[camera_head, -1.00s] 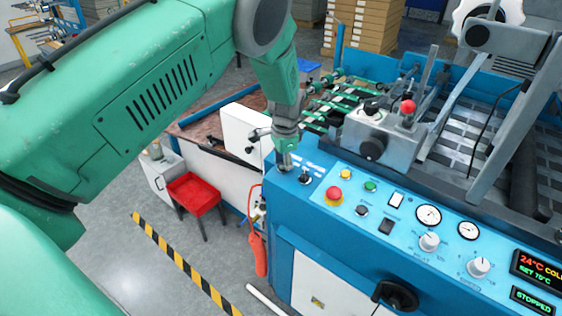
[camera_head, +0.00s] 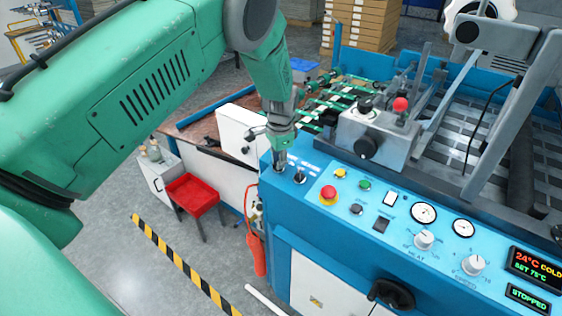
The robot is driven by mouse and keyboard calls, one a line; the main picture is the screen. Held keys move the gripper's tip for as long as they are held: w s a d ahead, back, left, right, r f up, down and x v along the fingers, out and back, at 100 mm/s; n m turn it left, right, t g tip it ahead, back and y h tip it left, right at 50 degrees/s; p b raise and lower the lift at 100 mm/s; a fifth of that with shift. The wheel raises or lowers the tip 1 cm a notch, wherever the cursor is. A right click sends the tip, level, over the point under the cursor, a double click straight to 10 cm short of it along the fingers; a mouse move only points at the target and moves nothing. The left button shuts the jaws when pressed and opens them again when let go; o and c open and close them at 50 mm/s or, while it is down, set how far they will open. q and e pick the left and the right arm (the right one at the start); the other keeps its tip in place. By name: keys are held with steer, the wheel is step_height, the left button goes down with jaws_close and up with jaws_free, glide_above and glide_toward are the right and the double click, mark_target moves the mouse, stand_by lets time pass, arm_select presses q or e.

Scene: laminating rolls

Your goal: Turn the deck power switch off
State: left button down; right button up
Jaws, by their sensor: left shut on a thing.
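My left gripper (camera_head: 279,166) reaches down from the upper left to the far-left corner of the blue machine's control panel (camera_head: 345,222). It is shut on a small switch there, which its fingertips mostly hide. I cannot read the label, so I cannot tell from print whether this is the deck power switch, or which way it is turned. A second small dark switch (camera_head: 299,177) stands just right of the fingertips, apart from them. My right gripper is not in view.
A display (camera_head: 529,299) reads STOPPED. A grey roller block (camera_head: 375,140) stands behind.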

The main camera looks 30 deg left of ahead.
arm_select(q)
steer(key=shift+s+a+f+n, duration=0.25)
steer(key=shift+s+f+n, duration=0.1)
steer(key=shift+n, duration=0.75)
steer(key=n+h, duration=0.1)
steer(key=n, duration=0.2)
steer(key=shift+d, duration=0.15)
steer(key=n+h, duration=0.1)
steer(key=n, duration=0.4)
steer(key=shift+n, duration=0.4)
steer(key=c, duration=1.6)
jaws_free()
steer(key=shift+c, duration=0.2)
steer(key=shift+w, duration=0.1)
